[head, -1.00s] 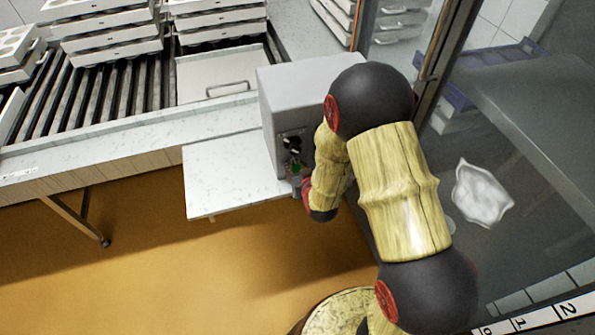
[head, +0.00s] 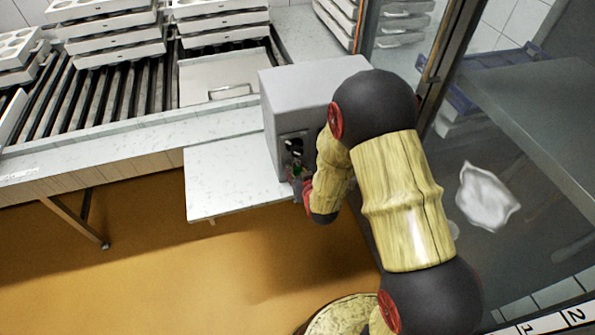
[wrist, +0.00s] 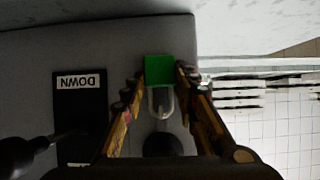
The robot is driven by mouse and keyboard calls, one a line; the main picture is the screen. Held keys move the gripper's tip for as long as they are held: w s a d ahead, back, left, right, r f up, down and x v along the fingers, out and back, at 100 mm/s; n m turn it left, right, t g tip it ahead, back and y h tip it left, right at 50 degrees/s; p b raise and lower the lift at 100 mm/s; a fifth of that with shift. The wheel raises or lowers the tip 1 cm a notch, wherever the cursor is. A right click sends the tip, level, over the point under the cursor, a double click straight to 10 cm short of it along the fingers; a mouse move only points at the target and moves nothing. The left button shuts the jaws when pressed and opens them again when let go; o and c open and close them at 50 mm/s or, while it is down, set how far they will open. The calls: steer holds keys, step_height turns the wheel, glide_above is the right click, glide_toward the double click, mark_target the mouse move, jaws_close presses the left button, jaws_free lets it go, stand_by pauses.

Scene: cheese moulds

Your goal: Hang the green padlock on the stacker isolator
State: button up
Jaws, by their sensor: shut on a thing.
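The green padlock (wrist: 158,71) is between the fingertips of my gripper (wrist: 160,82) in the wrist view. Its pale shackle (wrist: 154,104) points down in that picture, toward a dark round part (wrist: 163,146) on the grey box face. Whether the shackle touches or passes through anything cannot be told. In the head view the padlock is a small green spot (head: 297,170) just below the dark fittings (head: 294,146) on the grey box (head: 310,85). Which fitting is the stacker isolator is unclear. My arm hides much of the box's right side.
A dark panel (wrist: 80,110) with an upside-down DOWN label and a dark lever-like part (wrist: 30,150) lie left in the wrist view. A white shelf (head: 230,180) extends left of the box. A roller conveyor (head: 120,95) with stacked moulds stands behind. A glass panel is at right.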

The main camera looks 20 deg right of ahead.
steer(key=o, duration=1.2)
steer(key=shift+w+r, duration=0.1)
steer(key=shift+w, duration=0.15)
steer(key=shift+o, duration=0.3)
steer(key=shift+s, duration=0.15)
steer(key=v, duration=1.2)
